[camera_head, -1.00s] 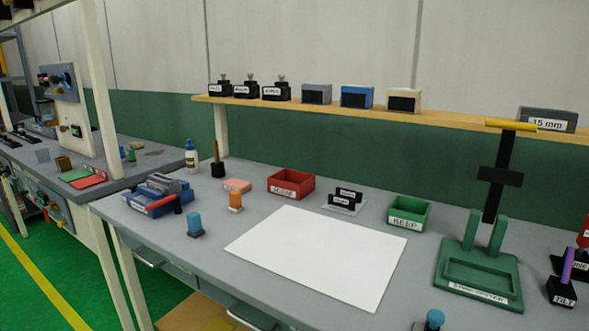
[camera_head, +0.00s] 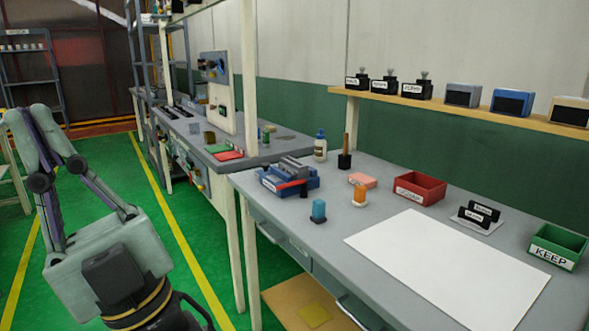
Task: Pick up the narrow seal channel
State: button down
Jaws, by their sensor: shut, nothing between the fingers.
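I cannot make out a narrow seal channel for certain. Small dark strips (camera_head: 183,112) lie far along the left bench (camera_head: 262,156), too small to identify. My gripper (camera_head: 41,140) is at the left of the head view, over the green floor and close to the camera. Its fingers point up in the picture, shut and empty. It is well apart from the benches and touches nothing there.
The near workbench (camera_head: 330,232) holds a white sheet (camera_head: 450,268), red bin (camera_head: 419,188), green KEEP bin (camera_head: 558,246), blue tray (camera_head: 289,177) and bottle (camera_head: 320,146). The left bench carries an upright panel (camera_head: 221,92) and red mat (camera_head: 229,155). The floor aisle (camera_head: 185,215) is open.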

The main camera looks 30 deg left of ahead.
aim_at(298, 171)
jog(key=j+z, duration=0.25)
jog(key=j, duration=2)
jog(key=i+j, duration=0.15)
jog(key=j, duration=0.15)
jog(key=i+j, duration=0.15)
jog(key=j, duration=0.2)
jog(key=i+j+z, duration=0.1)
jog(key=j, duration=0.2)
jog(key=i, duration=0.2)
